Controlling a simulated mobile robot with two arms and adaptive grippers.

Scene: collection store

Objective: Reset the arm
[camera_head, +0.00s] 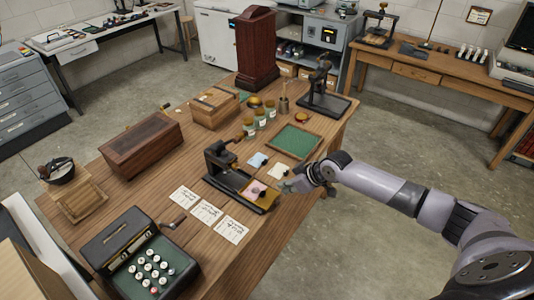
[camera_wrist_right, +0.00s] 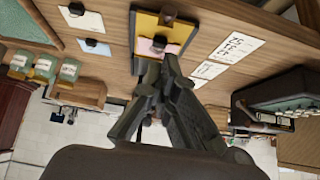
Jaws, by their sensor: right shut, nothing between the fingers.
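My right arm (camera_head: 385,185) reaches in from the right over the wooden table. Its gripper (camera_head: 287,184) is shut and empty, close to the right end of a black press-like device (camera_head: 222,178). The device's base carries a yellow plate (camera_head: 268,199) with a pink card (camera_head: 250,194) and a small dark piece on it. In the right wrist view the shut fingers (camera_wrist_right: 172,62) point toward the pink card (camera_wrist_right: 174,48) and the yellow plate (camera_wrist_right: 146,25). I cannot tell whether they touch anything. My left gripper is not in view.
A blue card (camera_head: 257,159) and a white card (camera_head: 279,169) lie behind the device, near a green-lined tray (camera_head: 318,150). Written sheets (camera_head: 208,212) lie in front. A keyed machine (camera_head: 134,255), wooden box (camera_head: 140,146) and jars (camera_head: 260,119) crowd the table. Open floor lies right.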

